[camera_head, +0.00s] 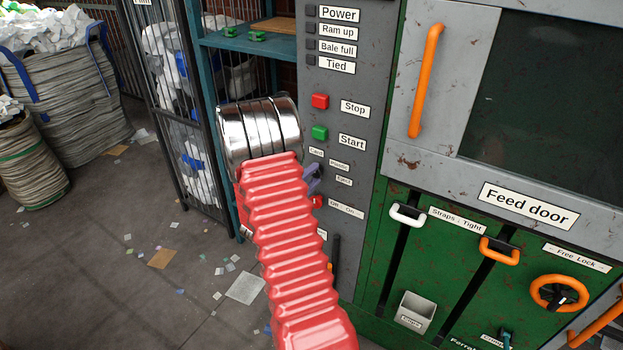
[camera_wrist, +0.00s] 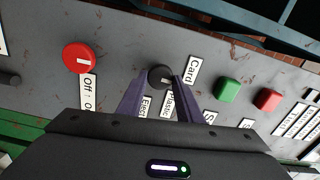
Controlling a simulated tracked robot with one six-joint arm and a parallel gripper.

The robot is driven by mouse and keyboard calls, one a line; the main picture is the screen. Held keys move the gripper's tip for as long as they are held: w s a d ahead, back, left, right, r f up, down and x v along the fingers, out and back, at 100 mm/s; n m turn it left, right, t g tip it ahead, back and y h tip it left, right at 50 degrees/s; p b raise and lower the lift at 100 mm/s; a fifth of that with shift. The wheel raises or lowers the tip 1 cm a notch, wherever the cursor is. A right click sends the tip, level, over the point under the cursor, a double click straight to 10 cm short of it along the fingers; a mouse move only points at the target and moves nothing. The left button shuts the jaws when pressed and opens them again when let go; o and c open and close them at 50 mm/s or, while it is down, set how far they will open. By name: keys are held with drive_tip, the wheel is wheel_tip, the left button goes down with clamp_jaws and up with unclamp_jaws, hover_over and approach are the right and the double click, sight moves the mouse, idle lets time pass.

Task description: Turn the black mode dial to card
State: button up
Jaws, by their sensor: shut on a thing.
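The black mode dial (camera_wrist: 159,73) is on the grey control panel in the wrist view. The purple fingers of my gripper (camera_wrist: 160,82) are on either side of it and shut on it. A pale mark shows on the dial's face, but I cannot tell for certain which label it points at. The Card label (camera_wrist: 193,70) is right of the dial; the Plastic label (camera_wrist: 171,103) and Eject label (camera_wrist: 147,107) are below, partly covered by my gripper. In the head view a purple finger of my gripper (camera_head: 314,178) shows at the panel, and the dial is hidden.
A red Off/On knob (camera_wrist: 77,57) is left of the dial in the wrist view. The green Start button (camera_wrist: 228,90) and red Stop button (camera_wrist: 267,100) are to the right. In the head view, the green machine (camera_head: 382,275) with orange handles stands right of the panel.

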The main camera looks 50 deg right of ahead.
drive_tip(key=shift+w+f+n, duration=0.1)
drive_tip(key=shift+w+n, duration=0.05)
drive_tip(key=shift+n, duration=0.45)
drive_tip(key=o, duration=1)
drive_tip(key=shift+o, duration=0.2)
drive_tip(key=shift+a, duration=0.1)
drive_tip(key=s+a, duration=0.1)
drive_tip(key=a, duration=1.2)
drive_tip(key=shift+s+a, duration=0.15)
drive_tip(key=shift+a, duration=0.15)
